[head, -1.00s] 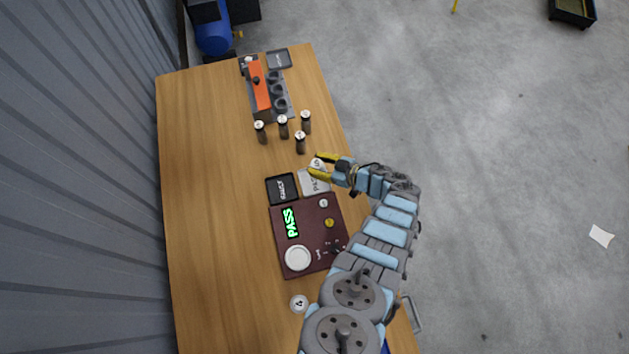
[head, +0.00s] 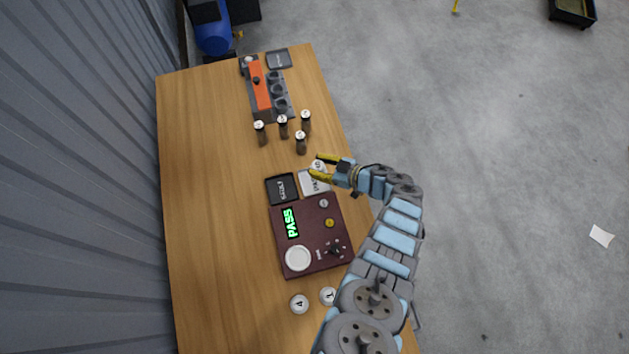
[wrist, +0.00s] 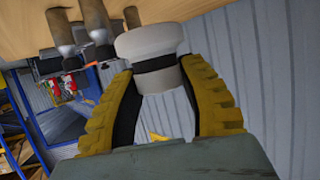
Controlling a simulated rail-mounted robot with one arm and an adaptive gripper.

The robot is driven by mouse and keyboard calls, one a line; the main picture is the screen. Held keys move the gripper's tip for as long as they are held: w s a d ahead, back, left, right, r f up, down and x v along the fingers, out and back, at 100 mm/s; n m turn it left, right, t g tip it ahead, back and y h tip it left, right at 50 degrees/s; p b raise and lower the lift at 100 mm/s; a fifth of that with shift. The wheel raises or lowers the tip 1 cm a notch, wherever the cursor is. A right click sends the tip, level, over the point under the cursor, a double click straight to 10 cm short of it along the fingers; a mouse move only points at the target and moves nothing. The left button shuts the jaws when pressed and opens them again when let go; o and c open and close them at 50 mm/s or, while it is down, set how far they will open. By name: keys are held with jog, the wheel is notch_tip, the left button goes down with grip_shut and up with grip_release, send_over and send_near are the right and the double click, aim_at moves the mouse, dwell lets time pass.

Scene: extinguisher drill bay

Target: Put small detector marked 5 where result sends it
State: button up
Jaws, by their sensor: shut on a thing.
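My gripper (head: 324,166) is shut on a small white detector (head: 317,165), just above the white tray's far edge. In the wrist view the detector (wrist: 150,42), white with a dark band, sits between the yellow fingers (wrist: 156,85); its number cannot be read there. The maroon tester (head: 311,215) shows PASS in green on its display (head: 290,222). Beside it lie a white tray (head: 316,187) with partly covered lettering and a black tray (head: 282,189), whose small lettering is hard to read. The tester's round white pad (head: 298,258) looks empty.
Detectors marked 4 (head: 299,304) and 1 (head: 328,296) stand near the tester's near side, 1 close to my arm. Several dark cylinders with white tops (head: 283,128) stand beyond the trays, before an orange and grey rack (head: 262,90). The table's left side is clear.

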jog(key=shift+s+f, duration=0.2)
jog(key=shift+s, duration=0.2)
jog(key=shift+s+d+g, duration=0.25)
jog(key=shift+s+g, duration=0.05)
dwell(0.6)
jog(key=shift+s+d+f+n, duration=0.1)
jog(key=shift+s+f+n, duration=0.05)
jog(key=shift+s+n, duration=0.2)
jog(key=shift+s+d+g, duration=0.15)
jog(key=shift+s+g, duration=0.1)
jog(key=shift+g, duration=0.05)
jog(key=shift+s+d, duration=0.15)
jog(key=shift+s, duration=0.3)
dwell(0.7)
jog(key=shift+s+d+f+b, duration=0.1)
jog(key=shift+s+f+b, duration=0.1)
jog(key=shift+b, duration=0.1)
jog(key=shift+s+d+r+n, duration=0.1)
jog(key=shift+s+n, duration=0.15)
jog(key=shift+s, duration=0.2)
jog(key=shift+s+r+g+y, duration=0.1)
jog(key=shift+s+g+y, duration=0.2)
jog(key=shift+s, duration=0.2)
